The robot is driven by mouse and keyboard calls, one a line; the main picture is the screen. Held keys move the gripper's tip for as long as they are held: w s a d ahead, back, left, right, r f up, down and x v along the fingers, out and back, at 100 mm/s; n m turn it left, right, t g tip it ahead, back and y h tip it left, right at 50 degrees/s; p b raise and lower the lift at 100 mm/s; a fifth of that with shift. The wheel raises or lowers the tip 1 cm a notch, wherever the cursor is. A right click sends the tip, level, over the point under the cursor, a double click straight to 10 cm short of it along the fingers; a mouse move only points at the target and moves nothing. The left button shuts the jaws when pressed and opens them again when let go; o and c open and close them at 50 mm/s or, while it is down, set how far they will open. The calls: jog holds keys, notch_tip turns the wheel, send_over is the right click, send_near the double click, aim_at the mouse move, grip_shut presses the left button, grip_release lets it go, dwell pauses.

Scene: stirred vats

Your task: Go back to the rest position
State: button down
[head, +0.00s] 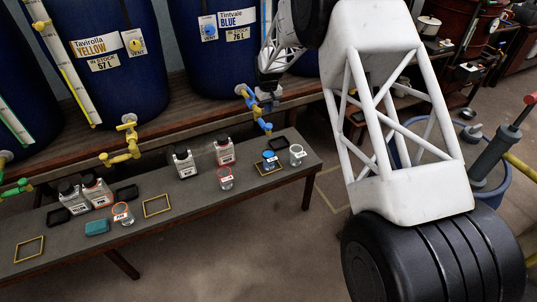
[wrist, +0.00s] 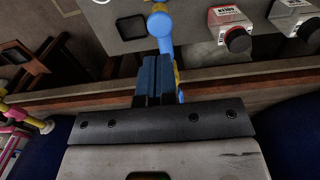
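My gripper (head: 266,103) is in front of the vats, beside the blue tap (head: 254,108) under the vat labelled Tintvale Blue (head: 215,60). In the wrist view my gripper's two dark fingers (wrist: 157,62) lie together and look shut, with nothing visible between them. The blue tap also shows in the wrist view (wrist: 158,28), just beyond the fingertips and partly hidden by them. I cannot tell whether the fingers touch it. My arm fills the right half of the head view.
The bench (head: 205,212) bears several bottles, such as a red-labelled one (head: 224,153), beakers, a teal sponge (head: 97,228) and yellow frames. A beaker with blue (head: 269,157) stands on the right frame. The Tavirolla Yellow vat (head: 105,85) stands left. Floor before the bench is clear.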

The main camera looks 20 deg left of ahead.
jog(key=shift+r, duration=0.1)
dwell(0.7)
jog(key=s+d+r+m, duration=0.1)
jog(key=s+d+r, duration=0.2)
jog(key=d+r, duration=0.45)
jog(key=s+d+r+m+t, duration=0.1)
jog(key=s+d+r, duration=0.2)
jog(key=d+r, duration=0.45)
jog(key=s+d+r+m, duration=0.1)
jog(key=s+d+r, duration=0.3)
jog(key=d+r, duration=0.3)
jog(key=s+d+r+m, duration=0.1)
jog(key=s+d+r, duration=0.3)
jog(key=s+d, duration=0.35)
jog(key=s+d+r+m, duration=0.1)
jog(key=s+d+r, duration=0.3)
jog(key=s+d, duration=0.35)
jog(key=s+d+m, duration=0.1)
jog(key=s+d, duration=0.3)
jog(key=s, duration=0.5)
jog(key=s+d+f+m+t, duration=0.1)
jog(key=s+d, duration=0.4)
jog(key=s, duration=0.4)
jog(key=s+d+m, duration=0.2)
jog(key=s+d, duration=0.3)
jog(key=s, duration=0.5)
jog(key=shift+f+t, duration=0.15)
jog(key=shift+t, duration=0.15)
